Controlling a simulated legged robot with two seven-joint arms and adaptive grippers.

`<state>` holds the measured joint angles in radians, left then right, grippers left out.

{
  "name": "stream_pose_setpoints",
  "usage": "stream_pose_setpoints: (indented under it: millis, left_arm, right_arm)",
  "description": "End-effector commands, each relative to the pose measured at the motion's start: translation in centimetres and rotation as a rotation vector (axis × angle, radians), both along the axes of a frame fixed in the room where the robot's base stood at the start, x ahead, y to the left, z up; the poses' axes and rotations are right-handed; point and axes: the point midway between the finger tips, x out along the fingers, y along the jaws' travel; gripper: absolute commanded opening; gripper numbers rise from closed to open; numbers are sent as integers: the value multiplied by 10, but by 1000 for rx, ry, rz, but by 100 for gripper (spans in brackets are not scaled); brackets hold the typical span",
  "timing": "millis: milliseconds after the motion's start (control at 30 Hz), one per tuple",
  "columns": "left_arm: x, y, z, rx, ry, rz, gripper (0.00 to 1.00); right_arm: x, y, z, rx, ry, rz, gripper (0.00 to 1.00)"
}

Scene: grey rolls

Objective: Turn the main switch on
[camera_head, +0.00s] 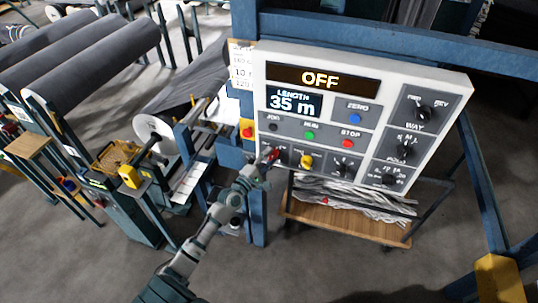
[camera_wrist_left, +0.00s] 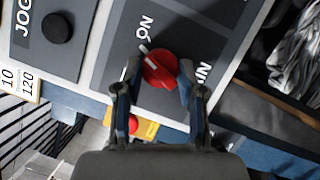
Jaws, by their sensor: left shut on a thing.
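The main switch (camera_wrist_left: 160,69) is a red rotary knob on the control panel (camera_head: 445,85), with an ON label beside it in the left wrist view. My left gripper (camera_wrist_left: 158,85) is shut on the knob, one finger on each side. The knob's white mark points up and left towards the ON label. In the head view my left gripper (camera_head: 266,160) is at the panel's lower left corner and mostly covers the knob. The panel's display (camera_head: 321,79) reads OFF. My right gripper is not in view.
A yellow knob (camera_head: 306,161) sits just right of my left gripper. A red button on a yellow box (camera_head: 247,132) is close on the left. A wooden-shelved cart (camera_head: 345,228) stands below the panel. Grey rolls (camera_head: 90,60) lie at the left.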

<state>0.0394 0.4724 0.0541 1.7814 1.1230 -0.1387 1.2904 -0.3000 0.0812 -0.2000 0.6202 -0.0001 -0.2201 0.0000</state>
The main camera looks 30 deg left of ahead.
Motion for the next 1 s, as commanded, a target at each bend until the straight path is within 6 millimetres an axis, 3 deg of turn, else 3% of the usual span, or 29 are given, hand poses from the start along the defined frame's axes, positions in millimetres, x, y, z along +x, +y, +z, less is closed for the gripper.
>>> stream_pose_setpoints:
  millis: [433, 1000]
  left_arm:
    - [-1, -1, -1, 293, 76, -3, 5]
    - [-1, -2, -3, 374, 101, -6, 5]
  right_arm:
    - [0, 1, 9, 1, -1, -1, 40]
    - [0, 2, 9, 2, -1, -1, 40]
